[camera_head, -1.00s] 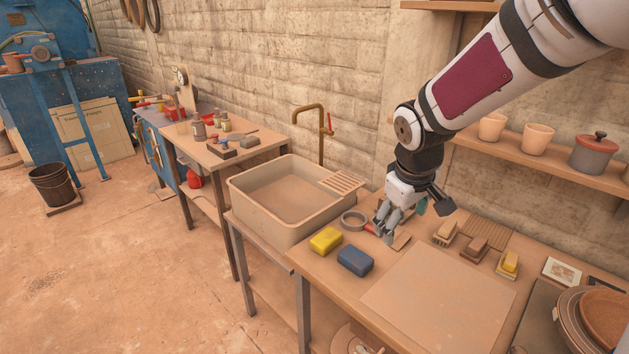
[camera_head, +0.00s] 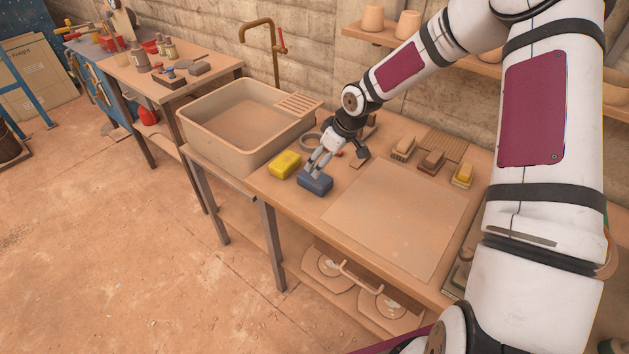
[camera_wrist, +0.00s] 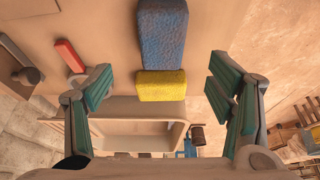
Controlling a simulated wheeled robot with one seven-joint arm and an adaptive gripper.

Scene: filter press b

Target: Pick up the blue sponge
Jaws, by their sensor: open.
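The blue sponge (camera_head: 315,183) lies on the wooden table near its front left edge. A yellow sponge (camera_head: 285,164) lies beside it, toward the sink. My gripper (camera_head: 313,168) is over the back side of the blue sponge, and its fingers partly overlap it in the head view. In the wrist view the blue sponge (camera_wrist: 162,34) is at top centre, ahead of the open fingers, with the yellow sponge (camera_wrist: 161,85) just below it. Nothing is between the fingertips of my gripper (camera_wrist: 163,80) that they touch; I cannot tell the exact height above the table.
The sink basin (camera_head: 245,125) stands left of the table. A tape-like ring (camera_head: 309,141) and a red-handled tool (camera_wrist: 70,56) lie near the gripper. Several brushes, one a wooden brush (camera_head: 403,148), sit at the back. A flat board (camera_head: 395,215) covers the table's middle.

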